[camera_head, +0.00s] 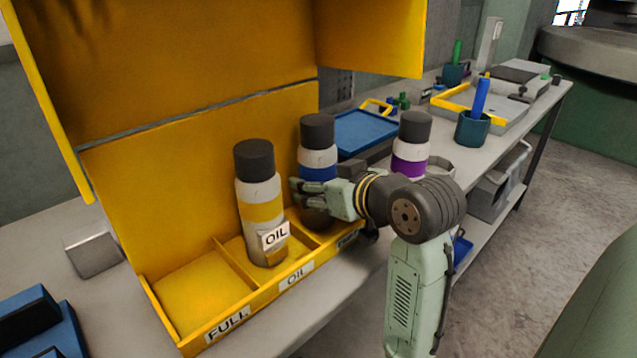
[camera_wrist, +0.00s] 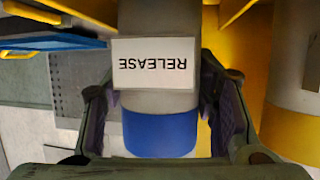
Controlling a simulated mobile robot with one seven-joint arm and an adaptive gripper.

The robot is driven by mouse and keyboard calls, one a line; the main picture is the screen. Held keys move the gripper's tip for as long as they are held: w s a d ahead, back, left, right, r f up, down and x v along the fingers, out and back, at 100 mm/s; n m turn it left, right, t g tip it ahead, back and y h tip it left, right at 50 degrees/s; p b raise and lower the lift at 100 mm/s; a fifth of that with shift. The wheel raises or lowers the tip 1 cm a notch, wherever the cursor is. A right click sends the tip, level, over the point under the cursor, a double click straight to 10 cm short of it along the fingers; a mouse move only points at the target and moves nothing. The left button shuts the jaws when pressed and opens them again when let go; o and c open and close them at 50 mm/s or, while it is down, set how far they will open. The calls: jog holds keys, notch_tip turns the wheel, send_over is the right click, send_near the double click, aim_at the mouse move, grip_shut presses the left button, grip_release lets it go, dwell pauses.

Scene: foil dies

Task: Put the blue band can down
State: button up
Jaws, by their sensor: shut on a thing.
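The blue band can (camera_head: 318,158) has a dark cap and stands upright at the right compartment of the yellow cabinet tray (camera_head: 205,322). In the wrist view, the can (camera_wrist: 160,133) shows its blue band and a RELEASE label that reads upside down. My gripper (camera_head: 305,192) is shut on the can, with a finger on each side; it also shows in the wrist view (camera_wrist: 160,108). My gripper hides much of the can's lower part, so I cannot tell whether its base touches the tray floor.
A yellow band can (camera_head: 262,210) labelled OIL stands in the middle compartment, close left of the blue one. The left compartment, labelled FULL, is empty. A purple band can (camera_head: 411,152) stands behind my arm. A blue tray (camera_head: 365,132) lies beyond the cabinet.

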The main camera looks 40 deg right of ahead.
jog(key=shift+f, duration=0.1)
jog(key=o, duration=1.2)
jog(key=shift+o, duration=0.2)
jog(key=shift+s+r, duration=0.15)
jog(key=shift+r, duration=0.1)
jog(key=d+b+v, duration=0.1)
jog(key=v, duration=1)
jog(key=shift+s+a, duration=0.35)
jog(key=shift+a, duration=0.15)
